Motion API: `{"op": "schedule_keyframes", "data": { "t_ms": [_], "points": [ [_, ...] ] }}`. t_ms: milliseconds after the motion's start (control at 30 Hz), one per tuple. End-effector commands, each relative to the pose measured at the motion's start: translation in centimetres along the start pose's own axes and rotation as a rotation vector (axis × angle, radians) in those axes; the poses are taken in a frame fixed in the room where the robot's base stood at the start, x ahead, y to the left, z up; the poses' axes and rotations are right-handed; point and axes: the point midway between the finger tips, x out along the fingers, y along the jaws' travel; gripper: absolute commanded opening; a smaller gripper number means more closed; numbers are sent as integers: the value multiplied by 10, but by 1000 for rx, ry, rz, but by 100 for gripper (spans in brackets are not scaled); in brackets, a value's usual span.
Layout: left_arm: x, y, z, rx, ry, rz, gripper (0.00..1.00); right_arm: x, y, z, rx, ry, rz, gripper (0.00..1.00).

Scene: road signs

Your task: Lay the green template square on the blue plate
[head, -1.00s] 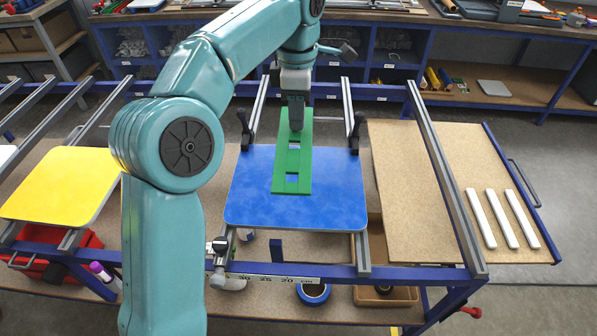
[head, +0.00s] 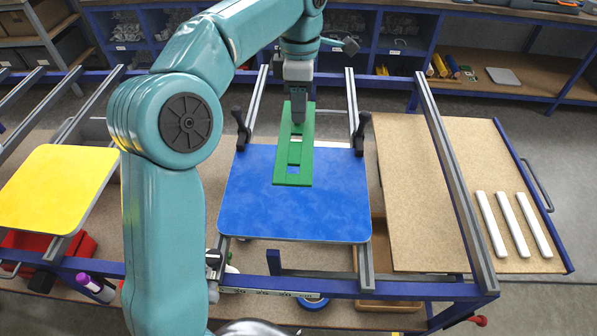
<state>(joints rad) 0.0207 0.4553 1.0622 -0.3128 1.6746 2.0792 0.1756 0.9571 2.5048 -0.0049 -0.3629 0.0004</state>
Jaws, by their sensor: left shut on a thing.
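The green template (head: 293,178) is a long flat piece with cut-out windows. My left gripper (head: 298,118) points down and is shut on its far end. The template's near part shows over the far half of the blue plate (head: 295,212); I cannot tell whether it touches the plate. Its long side runs nearly along the plate's depth, and its far end reaches past the plate's far edge. The blue plate lies on the metal rails of the frame. My right gripper is not in view.
Black clamps (head: 361,134) stand at the plate's far corners. A yellow plate (head: 58,190) lies at left. A blue tape roll (head: 313,303) is below the frame.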

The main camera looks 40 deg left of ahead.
Motion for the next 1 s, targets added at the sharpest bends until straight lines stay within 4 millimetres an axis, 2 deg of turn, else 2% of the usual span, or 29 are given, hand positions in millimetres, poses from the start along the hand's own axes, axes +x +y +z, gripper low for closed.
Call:
{"op": "schedule_keyframes", "data": {
  "t_ms": [33,100,300,400,567,800,1000],
  "points": [
    [19,0,-1,0,3,-6,0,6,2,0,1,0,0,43],
    [40,1,-2,-1,2,-5,0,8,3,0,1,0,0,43],
    [94,6,-2,-1,2,-5,0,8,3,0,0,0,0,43],
    [114,8,-2,-2,0,-3,0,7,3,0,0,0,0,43],
    [129,11,-1,-1,0,-1,0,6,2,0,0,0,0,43],
    [164,15,-2,-1,1,-1,0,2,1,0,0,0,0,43],
    [171,15,-1,0,-1,1,0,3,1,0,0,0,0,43]
  ]
}}
